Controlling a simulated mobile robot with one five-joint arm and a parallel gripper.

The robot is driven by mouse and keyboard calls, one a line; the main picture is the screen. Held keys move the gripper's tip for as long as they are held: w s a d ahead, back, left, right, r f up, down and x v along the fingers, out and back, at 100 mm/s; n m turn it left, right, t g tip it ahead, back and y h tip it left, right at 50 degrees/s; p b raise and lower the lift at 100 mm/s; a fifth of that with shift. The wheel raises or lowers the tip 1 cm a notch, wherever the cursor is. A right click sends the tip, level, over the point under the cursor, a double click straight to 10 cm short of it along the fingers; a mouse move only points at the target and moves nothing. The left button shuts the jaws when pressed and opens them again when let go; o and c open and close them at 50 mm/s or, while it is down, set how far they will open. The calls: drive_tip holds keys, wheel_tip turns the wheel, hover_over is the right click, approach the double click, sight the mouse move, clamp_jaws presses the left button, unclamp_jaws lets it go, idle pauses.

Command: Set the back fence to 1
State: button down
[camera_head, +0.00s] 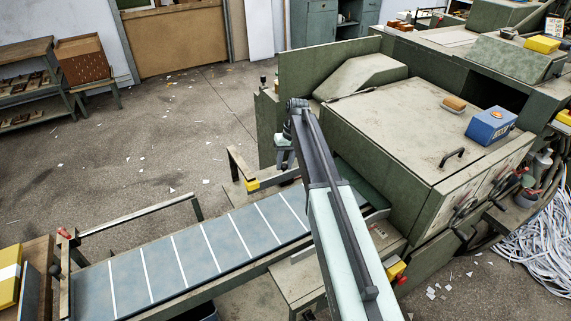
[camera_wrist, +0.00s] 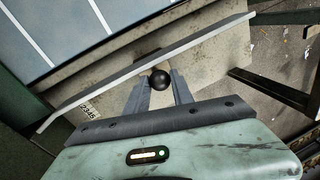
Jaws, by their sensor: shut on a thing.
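The back fence (camera_wrist: 205,40) is a long pale metal strip running slantwise across the wrist view, beside the conveyor belt (camera_wrist: 60,35). A round black knob (camera_wrist: 160,80) sits at its near side. My gripper (camera_wrist: 159,92) is shut on the knob, with one finger on each side of it. A plate with printed digits, of which 2345 can be read (camera_wrist: 89,107), shows at the lower left, close to the fence's left end. No pointer on the scale can be made out. In the head view my gripper (camera_head: 285,158) is small and dark by the belt's far side; the knob is hidden there.
The belt (camera_head: 190,252) with white cross lines leads to the large green machine (camera_head: 410,120). A dark bar (camera_wrist: 270,92) stands at the right of the wrist view. A blue box (camera_head: 490,126) lies on the machine. Open floor (camera_head: 150,150) lies behind the belt.

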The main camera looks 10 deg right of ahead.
drive_tip(key=shift+w+a, duration=0.15)
drive_tip(key=shift+w, duration=0.35)
drive_tip(key=c, duration=1.1)
unclamp_jaws()
drive_tip(key=shift+r, duration=0.1)
wheel_tip(320, 180, up, 7)
drive_tip(key=d+p, duration=0.1)
drive_tip(key=p, duration=0.6)
drive_tip(key=shift+d+r+p, duration=0.2)
drive_tip(key=shift+d+p, duration=0.05)
drive_tip(key=shift+p, duration=0.05)
